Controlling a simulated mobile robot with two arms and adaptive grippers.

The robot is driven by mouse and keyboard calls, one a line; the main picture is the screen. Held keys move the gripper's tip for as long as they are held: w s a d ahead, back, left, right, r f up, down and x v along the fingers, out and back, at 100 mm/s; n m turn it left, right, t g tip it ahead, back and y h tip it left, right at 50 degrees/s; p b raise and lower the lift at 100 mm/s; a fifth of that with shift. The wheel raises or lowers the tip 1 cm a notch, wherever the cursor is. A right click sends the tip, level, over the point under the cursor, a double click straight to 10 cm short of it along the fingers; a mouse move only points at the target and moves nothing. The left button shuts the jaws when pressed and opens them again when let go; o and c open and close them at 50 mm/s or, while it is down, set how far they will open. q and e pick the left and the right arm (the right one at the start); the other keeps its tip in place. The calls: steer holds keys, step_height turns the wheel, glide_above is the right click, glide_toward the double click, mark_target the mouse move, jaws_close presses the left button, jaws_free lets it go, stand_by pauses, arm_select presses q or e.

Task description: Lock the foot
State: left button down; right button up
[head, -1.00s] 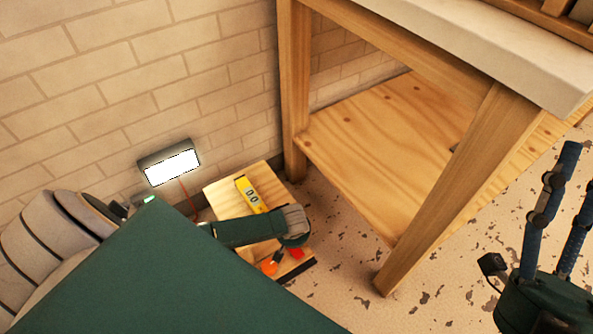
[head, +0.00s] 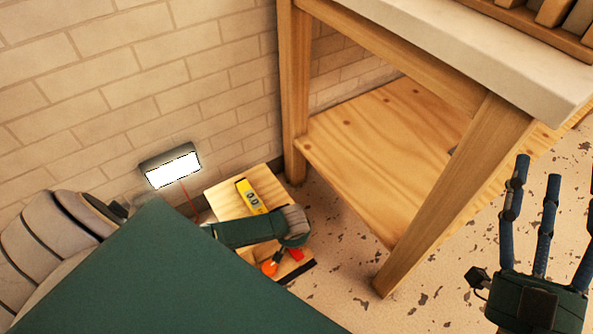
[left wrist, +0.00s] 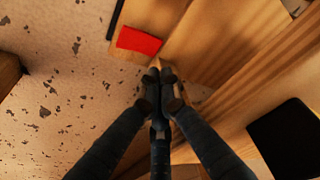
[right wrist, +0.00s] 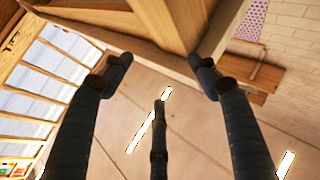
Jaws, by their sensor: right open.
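A low wooden stand (head: 228,197) is on the floor by the wall, with a yellow level (head: 251,197) on top. An orange part (head: 269,267) and a red pad (head: 296,254) show at its near end. The red pad also shows in the left wrist view (left wrist: 138,41). My left arm reaches over the stand and hides part of it. My left gripper's fingertips (left wrist: 160,80) meet close to a wooden edge below the red pad; I see nothing clearly between them. My right gripper (head: 538,175) is open and empty, fingers up, at the right. No foot or lock is clearly recognisable.
A wooden workbench (head: 485,150) with a lower shelf (head: 385,135) stands right of the stand; its front leg is close by. A lit lamp (head: 173,168) is against the brick wall. Speckled floor (head: 440,265) is clear between bench and right gripper.

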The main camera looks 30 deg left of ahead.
step_height(320, 180, down, 9)
steer(key=w+g+h+p, duration=0.1)
steer(key=w+g, duration=0.1)
steer(key=g, duration=0.2)
steer(key=shift+w+d+g+h+p, duration=0.2)
steer(key=shift+w+g+h+p, duration=0.1)
steer(key=shift+w, duration=0.05)
stand_by(0.7)
